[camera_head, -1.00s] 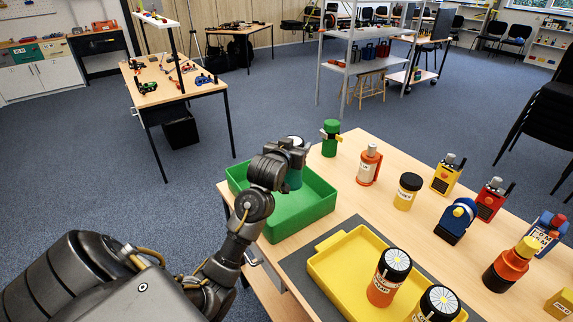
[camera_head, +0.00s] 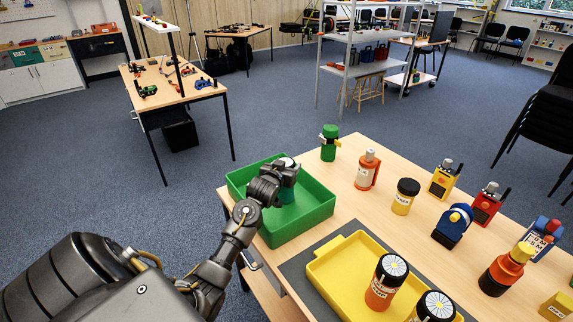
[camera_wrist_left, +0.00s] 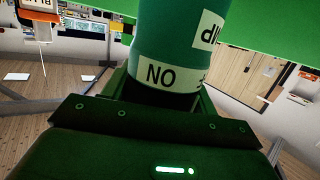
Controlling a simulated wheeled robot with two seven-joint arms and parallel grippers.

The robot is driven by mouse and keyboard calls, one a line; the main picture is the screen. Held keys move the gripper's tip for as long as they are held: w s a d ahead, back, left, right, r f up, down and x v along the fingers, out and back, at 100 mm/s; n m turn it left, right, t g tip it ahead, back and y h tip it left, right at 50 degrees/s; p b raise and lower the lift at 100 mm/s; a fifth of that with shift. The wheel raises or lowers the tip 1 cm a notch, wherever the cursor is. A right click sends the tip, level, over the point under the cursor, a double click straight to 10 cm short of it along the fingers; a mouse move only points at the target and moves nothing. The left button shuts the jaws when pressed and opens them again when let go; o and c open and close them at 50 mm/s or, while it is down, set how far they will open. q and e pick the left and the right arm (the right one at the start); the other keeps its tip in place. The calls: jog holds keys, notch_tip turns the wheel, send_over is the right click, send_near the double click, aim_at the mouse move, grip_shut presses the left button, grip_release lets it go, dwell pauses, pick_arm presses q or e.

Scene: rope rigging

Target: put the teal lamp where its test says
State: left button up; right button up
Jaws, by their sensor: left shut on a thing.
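The teal lamp (camera_head: 288,193) is held by my left gripper (camera_head: 287,178), low within the outline of the green tray (camera_head: 317,210). In the left wrist view the lamp (camera_wrist_left: 180,35) fills the middle, with a pale band reading "NO" and part of another label. The yellow tray (camera_head: 326,271) holds an orange lamp (camera_head: 383,287) and another dark-topped lamp (camera_head: 434,305), cut off by the frame edge. My right gripper is not in view.
A green bottle-like item (camera_head: 329,146) stands behind the green tray. An orange bottle (camera_head: 366,172), a yellow jar (camera_head: 403,198), yellow (camera_head: 443,180) and red (camera_head: 485,206) radios and a blue item (camera_head: 453,226) stand to the right. Bare tabletop lies between the trays and these.

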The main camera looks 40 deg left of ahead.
pick_arm(q)
jog(key=shift+f, duration=0.15)
jog(key=o, duration=1.6)
jog(key=shift+o, duration=0.2)
jog(key=shift+r, duration=0.2)
jog(key=b+v, duration=0.1)
jog(key=v, duration=1.1)
